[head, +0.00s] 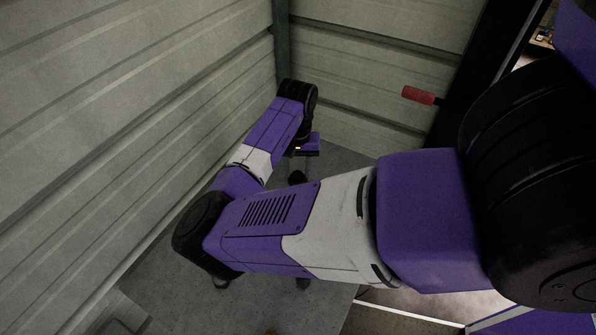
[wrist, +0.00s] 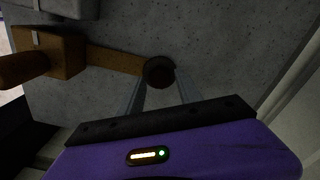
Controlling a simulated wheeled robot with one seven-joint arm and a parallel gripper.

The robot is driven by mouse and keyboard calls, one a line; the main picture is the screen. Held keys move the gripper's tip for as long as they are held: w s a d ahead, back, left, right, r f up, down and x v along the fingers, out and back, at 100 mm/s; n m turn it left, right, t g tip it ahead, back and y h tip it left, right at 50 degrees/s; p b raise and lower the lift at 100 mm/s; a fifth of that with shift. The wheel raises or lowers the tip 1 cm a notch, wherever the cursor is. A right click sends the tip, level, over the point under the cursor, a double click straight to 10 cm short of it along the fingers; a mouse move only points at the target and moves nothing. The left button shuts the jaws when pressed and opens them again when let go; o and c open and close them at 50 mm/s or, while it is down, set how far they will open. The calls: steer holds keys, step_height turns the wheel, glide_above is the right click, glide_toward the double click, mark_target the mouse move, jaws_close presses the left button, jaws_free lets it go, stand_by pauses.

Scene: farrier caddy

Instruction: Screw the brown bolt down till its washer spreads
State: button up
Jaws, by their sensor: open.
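A dark brown round head, which looks like the brown bolt (wrist: 159,72), sits at the right end of a flat brown strip (wrist: 112,60) in the wrist view. My gripper (wrist: 160,80) is open, with one grey finger on each side of the round head. I cannot tell whether the fingers touch it. The washer is not visible under the head. In the head view my gripper (head: 299,163) points down in the far corner, just above a small dark round thing (head: 297,177), probably the same bolt.
A brown block (wrist: 62,54) with a rounded brown handle (wrist: 24,68) lies at the strip's left end. Corrugated walls (head: 120,100) close in on the left and back. A red handle (head: 418,95) sticks out at the right.

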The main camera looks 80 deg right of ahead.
mark_target(297, 174)
steer(key=shift+r+p, duration=1.7)
steer(key=shift+r, duration=0.4)
steer(key=shift+f, duration=0.1)
